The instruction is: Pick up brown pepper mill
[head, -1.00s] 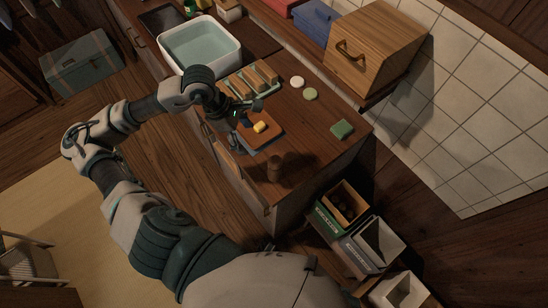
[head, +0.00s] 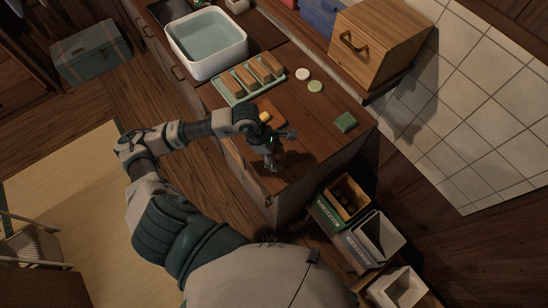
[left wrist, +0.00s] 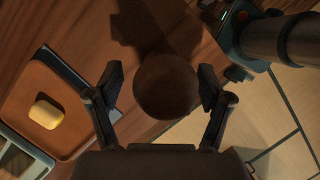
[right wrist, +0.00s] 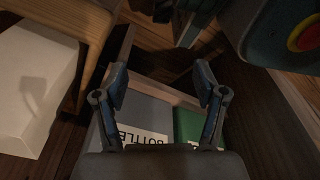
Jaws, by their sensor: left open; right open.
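The brown pepper mill (left wrist: 166,87) shows from above as a dark round top in the left wrist view. It stands between the two fingers of my left gripper (head: 276,150), which is open, with a visible gap on each side. In the head view my left gripper is over the near end of the counter (head: 310,125) and mostly covers the mill. My right gripper (right wrist: 165,88) is open and empty in the right wrist view, above a grey crate (right wrist: 145,120) with lettering and a green crate (right wrist: 187,125).
A wooden board (head: 273,117) with a yellow block (head: 265,116) lies beside my left gripper. A green tray (head: 232,97) of several brown blocks, a white basin (head: 205,60), a green sponge (head: 345,122) and a wooden bread box (head: 375,45) are farther off. Bins (head: 378,238) stand below the counter's end.

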